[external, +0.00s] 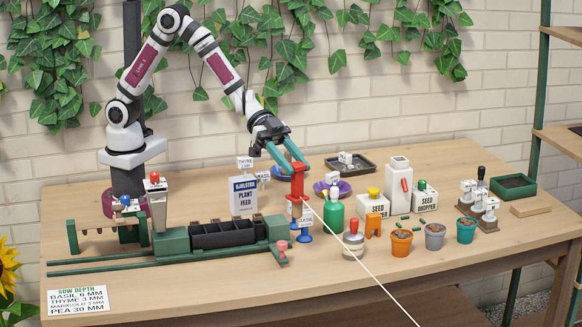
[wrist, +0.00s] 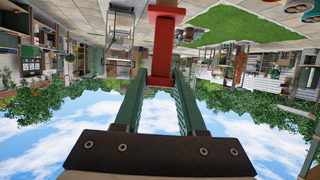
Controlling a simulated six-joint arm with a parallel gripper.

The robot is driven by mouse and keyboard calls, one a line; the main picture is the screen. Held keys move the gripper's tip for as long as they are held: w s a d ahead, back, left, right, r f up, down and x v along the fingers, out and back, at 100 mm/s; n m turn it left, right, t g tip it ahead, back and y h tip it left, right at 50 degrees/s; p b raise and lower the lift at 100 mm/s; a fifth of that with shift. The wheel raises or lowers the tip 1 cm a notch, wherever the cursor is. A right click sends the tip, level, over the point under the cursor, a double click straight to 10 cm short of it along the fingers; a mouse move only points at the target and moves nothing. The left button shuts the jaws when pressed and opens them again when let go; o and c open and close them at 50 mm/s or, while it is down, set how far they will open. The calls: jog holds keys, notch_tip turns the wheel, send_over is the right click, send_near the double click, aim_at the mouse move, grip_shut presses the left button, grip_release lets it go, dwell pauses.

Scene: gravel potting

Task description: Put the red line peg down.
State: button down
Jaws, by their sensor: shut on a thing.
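The red line peg (external: 297,183) is held upright between the green fingers of my gripper (external: 290,164), above the right end of the planter rig. A white line runs from the peg down to the lower right, past the table's front edge. In the wrist view the red peg (wrist: 163,48) sits between my gripper's two green fingers (wrist: 162,76), with its wider end at the top edge.
A black seed tray (external: 222,234) on a green rail rig lies left of the peg. A green bottle (external: 334,216), a round tin with a red knob (external: 353,241) and several small pots (external: 401,243) stand to the right. The table's front right is mostly clear.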

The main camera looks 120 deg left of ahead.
jog(key=s+d+f+m+g+h, duration=0.2)
jog(key=s+d+m+g+h, duration=0.45)
jog(key=s+d, duration=0.9)
notch_tip(320, 180, down, 10)
jog(key=s+m, duration=0.1)
jog(key=shift+s+d, duration=0.15)
jog(key=shift+s, duration=0.15)
jog(key=shift+y, duration=0.25)
jog(key=shift+f, duration=0.15)
jog(key=c, duration=0.5)
grip_release()
